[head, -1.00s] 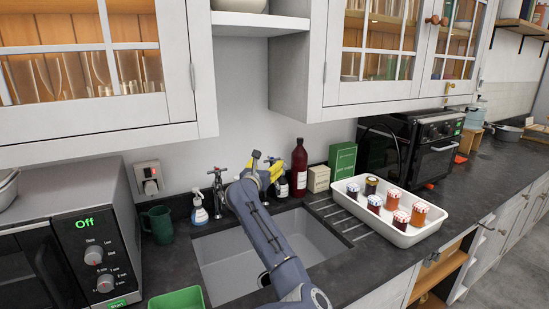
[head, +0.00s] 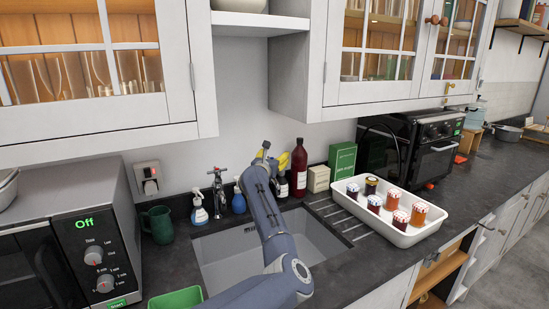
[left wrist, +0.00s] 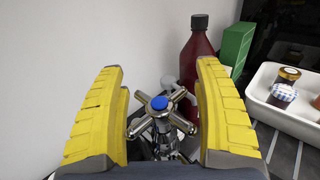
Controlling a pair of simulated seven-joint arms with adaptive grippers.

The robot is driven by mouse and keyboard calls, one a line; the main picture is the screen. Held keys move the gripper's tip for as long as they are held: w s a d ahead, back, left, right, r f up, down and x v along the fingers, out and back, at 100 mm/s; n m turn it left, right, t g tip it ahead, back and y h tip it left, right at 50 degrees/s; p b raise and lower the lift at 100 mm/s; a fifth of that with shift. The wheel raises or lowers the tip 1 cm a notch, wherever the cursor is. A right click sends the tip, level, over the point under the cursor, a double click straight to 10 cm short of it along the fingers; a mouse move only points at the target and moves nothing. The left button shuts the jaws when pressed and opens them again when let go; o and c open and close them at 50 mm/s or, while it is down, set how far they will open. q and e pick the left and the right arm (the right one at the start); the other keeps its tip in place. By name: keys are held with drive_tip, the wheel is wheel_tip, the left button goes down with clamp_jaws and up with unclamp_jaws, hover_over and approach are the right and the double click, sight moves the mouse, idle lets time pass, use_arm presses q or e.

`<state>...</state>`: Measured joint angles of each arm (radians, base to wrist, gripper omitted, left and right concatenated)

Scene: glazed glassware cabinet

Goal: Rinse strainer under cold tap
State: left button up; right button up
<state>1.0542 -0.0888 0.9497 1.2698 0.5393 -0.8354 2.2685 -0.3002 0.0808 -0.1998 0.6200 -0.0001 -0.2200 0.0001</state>
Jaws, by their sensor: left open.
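The cold tap's cross handle (left wrist: 155,108), chrome with a blue cap, shows in the left wrist view between the yellow fingers of my left gripper (left wrist: 160,70). The fingers are open, one on each side with gaps to the handle; I cannot tell whether they are level with it. In the head view my left gripper (head: 271,156) is mostly hidden by its own arm, behind the sink (head: 222,262). Another tap (head: 217,185) stands further left behind the sink. No strainer shows in either view. My right gripper is not in view.
A dark red bottle (head: 299,168) and a green box (head: 342,160) stand close right of the gripper. A white tray (head: 405,236) of jars sits right of the sink. Spray bottle (head: 198,208), green mug (head: 158,224) and microwave (head: 80,240) are left. Wall cabinets hang above.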

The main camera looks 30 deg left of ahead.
use_arm(q)
drive_tip(key=shift+c, duration=0.4)
clamp_jaws()
drive_tip(key=shift+r, duration=0.1)
idle(0.3)
